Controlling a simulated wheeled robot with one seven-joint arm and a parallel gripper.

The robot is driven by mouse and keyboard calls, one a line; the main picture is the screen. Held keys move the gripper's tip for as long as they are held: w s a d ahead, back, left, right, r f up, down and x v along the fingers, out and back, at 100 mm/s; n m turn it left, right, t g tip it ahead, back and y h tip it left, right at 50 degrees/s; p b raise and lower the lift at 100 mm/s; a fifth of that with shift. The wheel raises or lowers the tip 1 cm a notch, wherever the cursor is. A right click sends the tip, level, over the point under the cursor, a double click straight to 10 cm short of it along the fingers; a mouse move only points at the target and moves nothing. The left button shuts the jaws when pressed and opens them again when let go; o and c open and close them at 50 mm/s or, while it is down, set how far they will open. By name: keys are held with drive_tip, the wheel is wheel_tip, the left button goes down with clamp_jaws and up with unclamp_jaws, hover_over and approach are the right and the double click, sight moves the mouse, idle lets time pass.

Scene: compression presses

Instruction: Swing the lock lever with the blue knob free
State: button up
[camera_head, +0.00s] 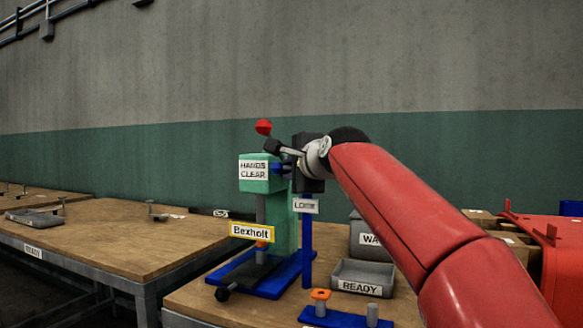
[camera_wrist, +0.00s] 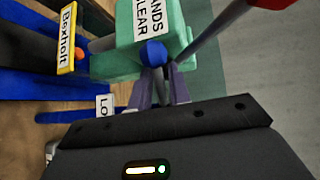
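The press has a teal head (camera_head: 262,183) marked HANDS CLEAR, which also shows in the wrist view (camera_wrist: 115,62). The blue knob (camera_wrist: 153,53) of the lock lever is at the side of this head, just beyond my fingertips; a bit of blue (camera_head: 277,168) shows there in the head view. My gripper (camera_wrist: 160,72) points at the knob from the right side of the press. Its two fingers have a narrow gap with something dark between them. I cannot tell whether they touch or grip the lever. The lever's arm is mostly hidden by the fingers.
A red-ball handle (camera_head: 264,127) rises above the head, close to my wrist. A blue post (camera_head: 307,255) with a LOCK label stands below my gripper. A READY tray (camera_head: 361,279) and a blue fixture (camera_head: 345,318) sit on the bench. Another bench (camera_head: 100,235) is at left.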

clamp_jaws()
